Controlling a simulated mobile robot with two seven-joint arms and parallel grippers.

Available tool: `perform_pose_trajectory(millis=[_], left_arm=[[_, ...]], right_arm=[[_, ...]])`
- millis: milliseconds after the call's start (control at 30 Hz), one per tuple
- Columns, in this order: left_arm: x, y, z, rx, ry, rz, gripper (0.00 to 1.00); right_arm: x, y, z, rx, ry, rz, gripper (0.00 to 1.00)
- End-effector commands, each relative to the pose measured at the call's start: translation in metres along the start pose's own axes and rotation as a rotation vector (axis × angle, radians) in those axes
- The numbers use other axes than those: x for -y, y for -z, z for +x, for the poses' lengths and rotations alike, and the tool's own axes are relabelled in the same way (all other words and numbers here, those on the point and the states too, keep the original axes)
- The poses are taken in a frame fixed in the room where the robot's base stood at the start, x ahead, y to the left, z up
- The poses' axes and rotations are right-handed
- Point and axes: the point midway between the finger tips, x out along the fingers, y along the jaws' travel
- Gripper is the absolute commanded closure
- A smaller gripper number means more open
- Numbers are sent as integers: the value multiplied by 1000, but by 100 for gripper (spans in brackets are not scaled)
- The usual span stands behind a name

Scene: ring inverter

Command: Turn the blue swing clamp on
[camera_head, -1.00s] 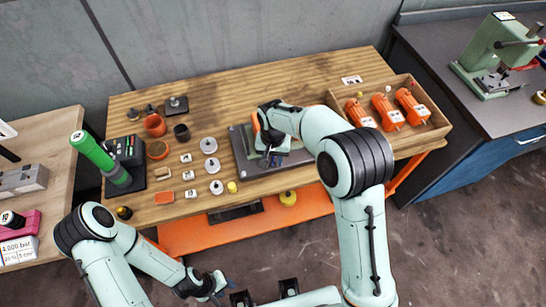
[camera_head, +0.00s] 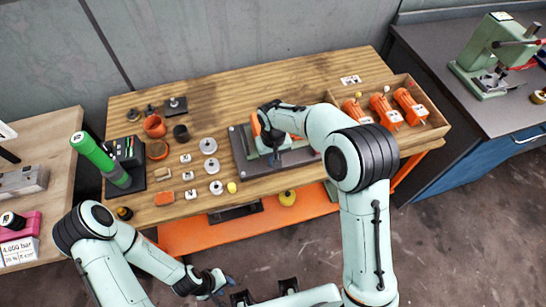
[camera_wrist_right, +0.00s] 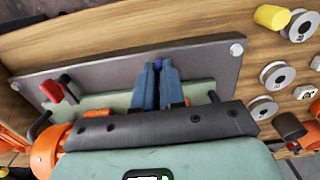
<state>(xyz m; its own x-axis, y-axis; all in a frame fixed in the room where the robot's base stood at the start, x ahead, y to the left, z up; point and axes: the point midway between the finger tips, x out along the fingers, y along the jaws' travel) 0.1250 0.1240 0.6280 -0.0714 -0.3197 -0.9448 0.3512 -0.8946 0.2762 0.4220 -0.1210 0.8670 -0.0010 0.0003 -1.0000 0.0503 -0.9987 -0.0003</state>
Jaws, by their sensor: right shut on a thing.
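The blue swing clamp (camera_wrist_right: 158,64) shows only as a small blue tip between my fingers in the right wrist view; the rest of it is hidden. My right gripper (camera_wrist_right: 158,76) is shut on it, with both blue fingers close together over the grey plate (camera_wrist_right: 205,58). In the head view the plate (camera_head: 238,150) lies on the wooden bench, and my right arm covers much of it. A red clamp (camera_wrist_right: 52,90) stands at the plate's other end. My left gripper (camera_head: 222,286) is low in front of the bench, away from everything; its opening is unclear.
A wooden box (camera_head: 437,116) with several orange motors stands right of the plate. Metal discs (camera_head: 209,146) and small parts lie to its left. A green cylinder tool (camera_head: 95,155) stands at the bench's left end. The back middle of the bench is clear.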

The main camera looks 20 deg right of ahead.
Motion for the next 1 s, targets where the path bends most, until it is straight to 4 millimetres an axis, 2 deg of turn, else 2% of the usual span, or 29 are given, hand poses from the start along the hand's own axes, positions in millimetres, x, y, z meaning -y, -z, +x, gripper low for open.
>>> perform_pose_trajectory(millis=[33, 67, 100, 133, 433, 567, 1000], left_arm=[[0, 0, 0, 0, 0, 0, 62], [0, 0, 0, 0, 0, 0, 62], [0, 0, 0, 0, 0, 0, 62], [0, 0, 0, 0, 0, 0, 62], [0, 0, 0, 0, 0, 0, 62], [0, 0, -1, -1, 0, 0, 62], [-6, 6, -11, -8, -3, 3, 62]], right_arm=[[0, 1, -1, -3, -1, -3, 100], [0, 1, -1, -3, -1, -3, 81], [0, 1, -1, -2, -1, -2, 68], [0, 1, -1, -2, -1, -2, 65], [0, 0, -2, -2, 0, 0, 65], [1, 1, -14, -4, 1, 0, 65], [0, 1, -108, -7, 1, 0, 65]])
